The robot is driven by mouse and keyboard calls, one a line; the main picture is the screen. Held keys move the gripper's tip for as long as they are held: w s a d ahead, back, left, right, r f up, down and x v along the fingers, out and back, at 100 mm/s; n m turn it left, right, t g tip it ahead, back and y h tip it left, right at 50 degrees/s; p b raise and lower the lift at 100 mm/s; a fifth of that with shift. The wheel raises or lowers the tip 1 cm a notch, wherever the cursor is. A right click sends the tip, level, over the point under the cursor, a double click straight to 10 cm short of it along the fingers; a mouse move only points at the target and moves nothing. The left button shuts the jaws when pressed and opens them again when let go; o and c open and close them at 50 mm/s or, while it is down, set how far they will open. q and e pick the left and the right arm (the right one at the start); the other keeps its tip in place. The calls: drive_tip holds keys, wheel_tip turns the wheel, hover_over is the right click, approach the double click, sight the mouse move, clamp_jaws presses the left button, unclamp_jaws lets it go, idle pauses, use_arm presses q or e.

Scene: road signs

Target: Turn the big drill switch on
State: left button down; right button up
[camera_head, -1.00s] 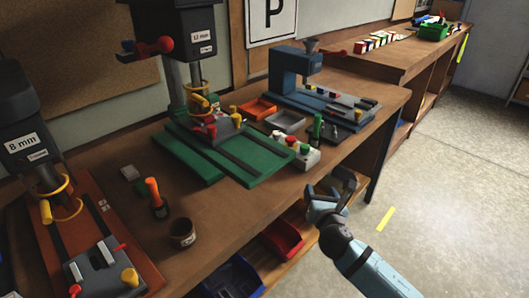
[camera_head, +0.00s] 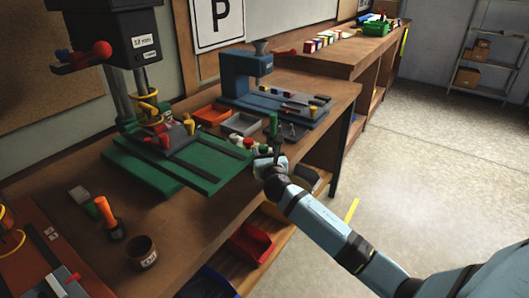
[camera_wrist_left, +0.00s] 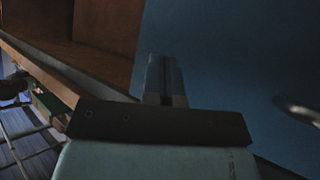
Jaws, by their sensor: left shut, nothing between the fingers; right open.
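The big drill (camera_head: 128,40), a dark grey drill press labelled 12 mm with red handles, stands on a green base (camera_head: 190,160) on the workbench. A switch box with red, green and white buttons (camera_head: 248,143) sits at the right end of that base. Its front is partly hidden by my right gripper (camera_head: 272,155), which is open beside it at the bench's front edge. I cannot tell whether they touch. My left gripper (camera_wrist_left: 165,80) is shut and empty in the left wrist view, away from the drill, and is not in the head view.
A blue machine (camera_head: 245,75) stands behind, with orange and grey trays (camera_head: 242,124) beside it. A red bin (camera_head: 252,245) is below the bench. Floor at right is clear.

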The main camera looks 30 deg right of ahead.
drive_tip(key=shift+w+d, duration=0.25)
drive_tip(key=shift+w, duration=0.25)
drive_tip(key=c, duration=0.9)
